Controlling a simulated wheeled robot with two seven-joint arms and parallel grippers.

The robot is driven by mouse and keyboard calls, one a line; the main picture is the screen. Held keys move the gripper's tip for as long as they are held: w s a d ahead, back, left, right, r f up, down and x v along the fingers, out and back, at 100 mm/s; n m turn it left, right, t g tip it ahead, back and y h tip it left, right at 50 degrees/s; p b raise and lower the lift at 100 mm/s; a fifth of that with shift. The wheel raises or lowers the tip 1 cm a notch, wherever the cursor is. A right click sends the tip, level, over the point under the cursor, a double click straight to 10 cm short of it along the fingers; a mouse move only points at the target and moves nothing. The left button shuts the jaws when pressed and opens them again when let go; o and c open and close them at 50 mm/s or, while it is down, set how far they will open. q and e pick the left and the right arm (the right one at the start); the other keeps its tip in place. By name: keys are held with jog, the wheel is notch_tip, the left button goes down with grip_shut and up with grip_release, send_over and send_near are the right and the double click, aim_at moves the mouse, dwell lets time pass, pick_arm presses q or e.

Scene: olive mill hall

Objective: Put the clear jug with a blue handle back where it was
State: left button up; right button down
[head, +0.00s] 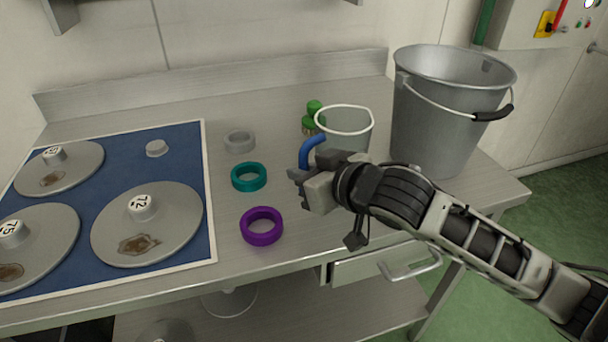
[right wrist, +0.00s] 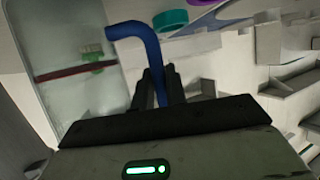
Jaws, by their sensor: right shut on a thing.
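The clear jug (head: 345,130) with a blue handle (head: 311,148) is at the right part of the steel table, just left of the bucket. Its rim faces up and it looks about upright. My right gripper (head: 312,180) is shut on the blue handle, at the near left side of the jug. In the right wrist view the fingers (right wrist: 160,88) close around the lower part of the bent blue handle (right wrist: 142,36), with the clear wall (right wrist: 65,90) to the left. The jug's base is hidden behind my gripper, so I cannot tell whether it touches the table. My left gripper is not in view.
A grey bucket (head: 440,125) stands close right of the jug. Green-topped items (head: 312,115) are just behind it. Grey (head: 239,141), teal (head: 249,177) and purple (head: 261,226) rings lie left. Bare steel shows behind the rings.

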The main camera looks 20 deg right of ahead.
jog(key=shift+f, duration=0.1)
jog(key=c, duration=1.4)
grip_release()
jog(key=shift+c, duration=0.2)
